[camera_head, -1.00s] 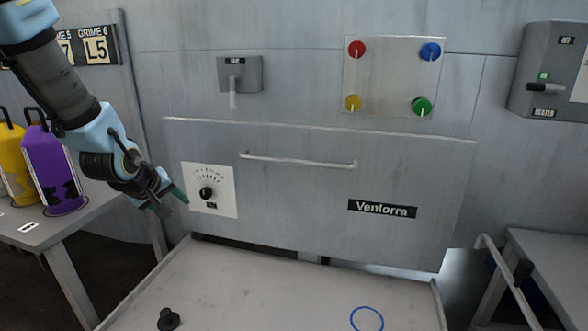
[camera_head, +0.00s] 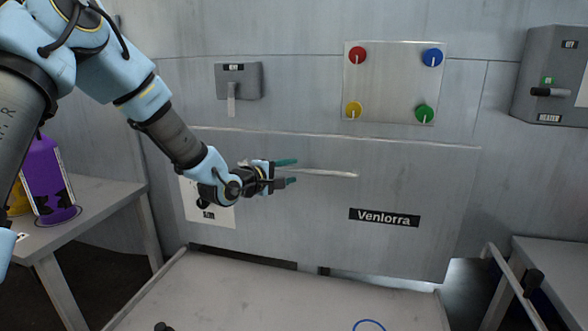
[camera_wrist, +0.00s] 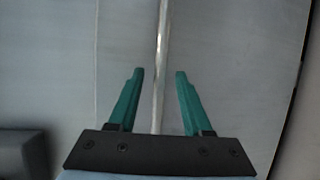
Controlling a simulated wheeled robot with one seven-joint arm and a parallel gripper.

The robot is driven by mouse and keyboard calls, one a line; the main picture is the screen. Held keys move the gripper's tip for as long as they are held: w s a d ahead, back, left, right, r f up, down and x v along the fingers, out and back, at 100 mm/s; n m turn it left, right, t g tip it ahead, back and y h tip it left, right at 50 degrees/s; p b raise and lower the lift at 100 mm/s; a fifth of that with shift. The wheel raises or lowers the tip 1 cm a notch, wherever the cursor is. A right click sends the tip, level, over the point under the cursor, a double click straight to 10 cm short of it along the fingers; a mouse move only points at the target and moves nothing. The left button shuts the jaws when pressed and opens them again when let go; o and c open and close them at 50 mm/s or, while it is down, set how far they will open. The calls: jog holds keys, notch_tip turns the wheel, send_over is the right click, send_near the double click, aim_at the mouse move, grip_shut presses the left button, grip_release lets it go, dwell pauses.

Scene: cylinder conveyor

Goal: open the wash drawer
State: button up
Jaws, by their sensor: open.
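The wash drawer (camera_head: 300,225) is a wide grey front labelled Venlorra, and it looks closed. Its light bar handle (camera_head: 335,174) runs across the upper part; my gripper hides the left portion in the head view. My gripper (camera_head: 292,172) is open, with green fingers one above and one below the handle's line. In the wrist view the handle (camera_wrist: 161,50) runs lengthwise between the two separated fingertips (camera_wrist: 159,73). The fingers do not appear to touch it, and I cannot tell the remaining depth.
A dial panel (camera_head: 225,216) is partly behind my arm. Above are a lever box (camera_head: 250,80) and a panel of coloured knobs (camera_head: 385,85). A pale tray surface (camera_head: 250,290) lies below. A purple container (camera_head: 48,180) stands on the left table.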

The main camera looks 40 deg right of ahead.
jog(key=shift+x, duration=1.3)
jog(key=shift+c, duration=0.4)
grip_shut()
